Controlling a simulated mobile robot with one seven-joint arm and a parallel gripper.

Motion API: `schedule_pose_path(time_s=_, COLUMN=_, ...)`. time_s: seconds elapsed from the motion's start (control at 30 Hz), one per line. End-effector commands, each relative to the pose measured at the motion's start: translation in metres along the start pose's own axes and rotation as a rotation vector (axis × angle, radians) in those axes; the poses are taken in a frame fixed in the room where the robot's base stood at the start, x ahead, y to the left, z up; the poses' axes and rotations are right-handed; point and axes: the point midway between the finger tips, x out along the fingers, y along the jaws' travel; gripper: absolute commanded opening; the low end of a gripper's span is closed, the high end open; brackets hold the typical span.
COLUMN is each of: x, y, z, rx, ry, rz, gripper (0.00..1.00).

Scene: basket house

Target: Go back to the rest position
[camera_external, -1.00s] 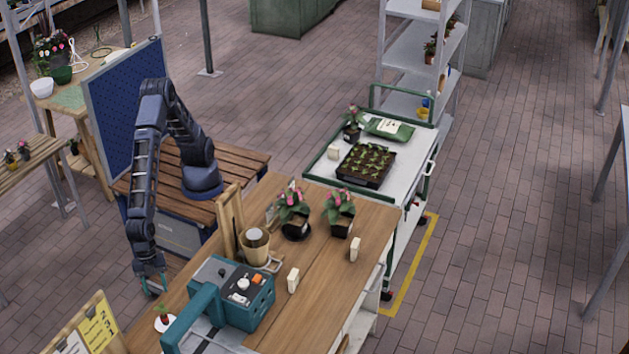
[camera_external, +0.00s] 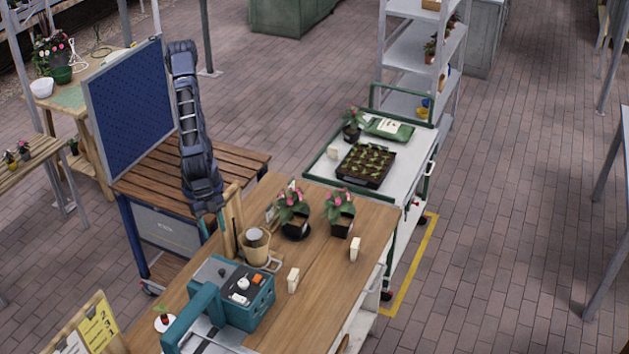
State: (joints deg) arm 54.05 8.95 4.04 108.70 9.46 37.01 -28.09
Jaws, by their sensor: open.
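My gripper (camera_external: 212,222) hangs at the lower end of my dark blue arm (camera_external: 190,125), pointing down. It is between the slatted wooden bench and the left edge of the wooden worktable, just left of the wooden posts. Its fingers are small and partly hidden, but they look apart, with nothing seen between them. The arm's base is hidden behind the arm links.
The slatted bench (camera_external: 150,185) is bare around my arm. The worktable (camera_external: 325,270) holds a teal machine (camera_external: 245,300), a tan pot (camera_external: 256,246), two pink-flowered plants (camera_external: 292,210) and small white blocks. A white cart (camera_external: 405,155) with a seedling tray (camera_external: 366,165) stands behind it.

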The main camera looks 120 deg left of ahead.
Motion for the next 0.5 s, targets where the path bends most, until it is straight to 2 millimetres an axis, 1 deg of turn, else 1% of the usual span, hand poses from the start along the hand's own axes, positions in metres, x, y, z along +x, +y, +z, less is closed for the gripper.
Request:
schedule_pose_path(time_s=0.03, x=-0.016, y=-0.025, z=0.0, rx=-0.028, ry=0.01, rz=-0.008, gripper=0.48)
schedule_pose_path(time_s=0.17, x=-0.048, y=-0.08, z=0.009, rx=-0.083, ry=0.022, rz=-0.032, gripper=0.48)
schedule_pose_path(time_s=0.2, x=-0.058, y=-0.097, z=0.014, rx=-0.098, ry=0.025, rz=-0.04, gripper=0.48)
schedule_pose_path(time_s=0.27, x=-0.072, y=-0.122, z=0.022, rx=-0.121, ry=0.027, rz=-0.052, gripper=0.48)
schedule_pose_path(time_s=0.3, x=-0.081, y=-0.137, z=0.029, rx=-0.134, ry=0.028, rz=-0.061, gripper=0.48)
schedule_pose_path(time_s=0.37, x=-0.095, y=-0.161, z=0.041, rx=-0.155, ry=0.027, rz=-0.074, gripper=0.48)
schedule_pose_path(time_s=0.4, x=-0.104, y=-0.176, z=0.05, rx=-0.166, ry=0.026, rz=-0.083, gripper=0.48)
schedule_pose_path(time_s=0.5, x=-0.125, y=-0.211, z=0.074, rx=-0.198, ry=0.021, rz=-0.104, gripper=0.48)
